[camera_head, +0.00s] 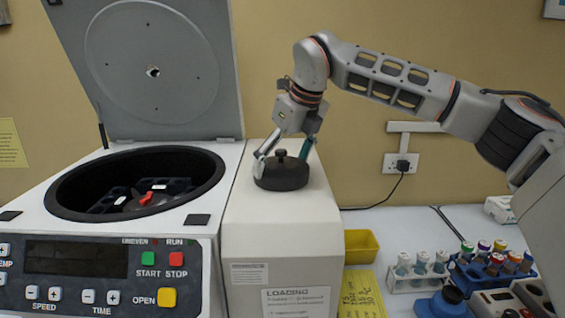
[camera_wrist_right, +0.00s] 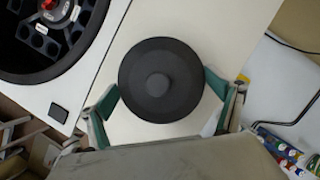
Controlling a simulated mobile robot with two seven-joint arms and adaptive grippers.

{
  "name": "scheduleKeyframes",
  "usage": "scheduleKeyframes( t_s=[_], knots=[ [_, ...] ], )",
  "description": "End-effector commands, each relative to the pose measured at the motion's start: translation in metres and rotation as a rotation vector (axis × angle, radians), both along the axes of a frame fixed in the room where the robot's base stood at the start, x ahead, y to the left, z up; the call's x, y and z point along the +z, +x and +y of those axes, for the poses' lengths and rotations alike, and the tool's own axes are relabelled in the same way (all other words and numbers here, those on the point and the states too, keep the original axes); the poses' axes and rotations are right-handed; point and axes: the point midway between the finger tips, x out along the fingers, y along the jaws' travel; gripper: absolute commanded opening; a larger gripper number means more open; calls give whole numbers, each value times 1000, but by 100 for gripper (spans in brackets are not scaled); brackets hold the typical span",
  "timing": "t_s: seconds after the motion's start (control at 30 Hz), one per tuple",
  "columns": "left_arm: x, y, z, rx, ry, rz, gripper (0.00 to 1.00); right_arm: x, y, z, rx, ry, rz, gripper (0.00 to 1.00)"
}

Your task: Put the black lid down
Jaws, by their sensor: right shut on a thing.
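The black lid (camera_head: 281,176) is a round dark disc with a small knob on top. It is level, at the top of the white loading block (camera_head: 278,240) to the right of the centrifuge; I cannot tell whether it touches the surface. My right gripper (camera_head: 283,158) comes from above and is shut on the lid, one finger on each side. In the right wrist view the lid (camera_wrist_right: 160,80) sits between the green-padded fingers (camera_wrist_right: 163,92). My left gripper is not in view.
The centrifuge (camera_head: 115,225) stands open at left, its grey cover (camera_head: 150,70) raised and its rotor (camera_head: 140,195) exposed. A yellow tray (camera_head: 361,247), a tube rack (camera_head: 419,270) and a blue rack with capped tubes (camera_head: 490,265) stand at right. The block's front top is clear.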

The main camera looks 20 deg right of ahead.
Motion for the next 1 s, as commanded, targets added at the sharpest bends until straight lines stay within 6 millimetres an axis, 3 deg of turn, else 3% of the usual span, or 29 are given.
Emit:
scheduleKeyframes(
  t_s=[0.1, 0.13, 0.17, 0.57, 1.0],
  knots=[
    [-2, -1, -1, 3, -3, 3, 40, -2, 0, 0, 0, 0, -1, 66],
    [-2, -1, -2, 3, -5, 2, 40, -3, 0, 0, 0, 0, 0, 96],
    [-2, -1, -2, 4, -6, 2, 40, -2, 0, 0, 0, 0, 0, 100],
    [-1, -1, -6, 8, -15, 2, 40, 7, -2, -1, 0, 0, -3, 100],
    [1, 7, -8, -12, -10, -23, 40, 84, -31, -14, -2, 0, -4, 100]
  ],
)
